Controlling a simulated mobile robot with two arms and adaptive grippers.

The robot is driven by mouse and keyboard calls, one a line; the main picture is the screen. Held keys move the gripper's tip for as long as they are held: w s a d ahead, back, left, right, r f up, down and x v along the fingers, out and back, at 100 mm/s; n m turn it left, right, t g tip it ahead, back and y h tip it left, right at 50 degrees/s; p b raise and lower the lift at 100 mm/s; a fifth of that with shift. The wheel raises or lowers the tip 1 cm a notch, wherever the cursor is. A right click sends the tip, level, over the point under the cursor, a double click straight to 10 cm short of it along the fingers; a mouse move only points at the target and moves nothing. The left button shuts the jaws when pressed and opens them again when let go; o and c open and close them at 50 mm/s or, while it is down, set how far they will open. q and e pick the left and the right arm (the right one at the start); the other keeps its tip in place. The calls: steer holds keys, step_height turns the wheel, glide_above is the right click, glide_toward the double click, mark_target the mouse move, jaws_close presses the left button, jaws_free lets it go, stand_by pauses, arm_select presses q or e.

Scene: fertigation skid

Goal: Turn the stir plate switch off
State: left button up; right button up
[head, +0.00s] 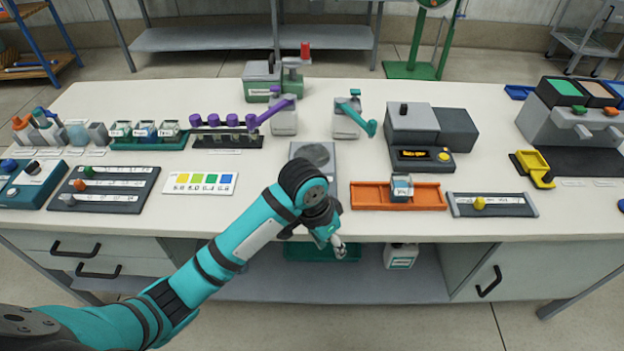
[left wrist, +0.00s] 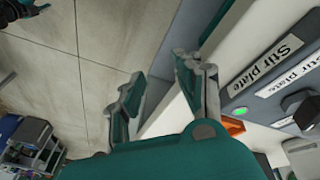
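The stir plate (head: 315,154) is a grey unit with a round top on the bench, partly hidden behind my left arm in the head view. My left gripper (head: 338,248) is in front of the bench edge, below the bench top. In the left wrist view its fingers (left wrist: 160,90) are apart with nothing between them, left of the stir plate. A dark and teal part at that view's top left seems to be my right gripper, cut off.
An orange tray (head: 372,196) with a small jar stands right of the stir plate. A colour card (head: 200,183) lies to its left. A grey box with a lit display (head: 422,156) stands further right. Open floor lies before the bench.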

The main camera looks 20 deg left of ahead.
arm_select(q)
steer(key=w+a+r+y, duration=0.1)
steer(key=w+a+r, duration=0.25)
steer(key=r, duration=0.35)
steer(key=w+a+r+n+g+y, duration=0.1)
steer(key=w+a+r, duration=0.1)
steer(key=w+r, duration=0.4)
steer(key=w+a+r+y, duration=0.1)
steer(key=w+a+r, duration=0.2)
steer(key=r, duration=0.5)
steer(key=f, duration=1.7)
steer(key=shift+w+a+f, duration=0.1)
steer(key=shift+w, duration=0.1)
jaws_close()
